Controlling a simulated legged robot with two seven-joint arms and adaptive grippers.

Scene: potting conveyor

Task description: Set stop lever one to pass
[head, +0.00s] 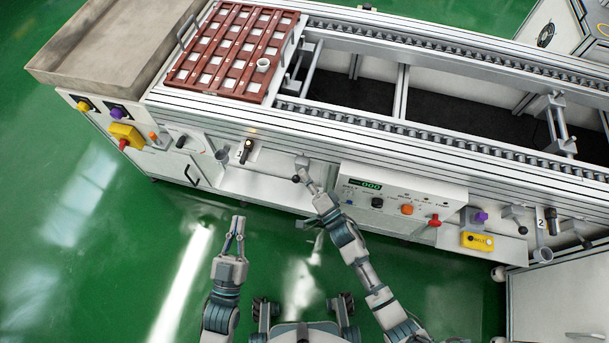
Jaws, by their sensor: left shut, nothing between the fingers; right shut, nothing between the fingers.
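A black-handled control (247,147) stands on the front panel beside a small label "1". A dark ball knob (296,179) sits to its right on the same front. I cannot tell for sure which of these is stop lever one, or its setting. My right gripper (303,166) is shut and empty at the panel, right beside the ball knob. It partly covers what is behind it, and I cannot tell whether it touches. My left gripper (238,220) is shut and empty over the green floor, below and in front of the "1" label.
A control box (390,203) with a green display and coloured knobs is right of my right gripper. A yellow box (477,241) and a "2" label (541,221) are farther right. A red-brown tray (225,57) with a white cup (263,65) lies on the conveyor.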

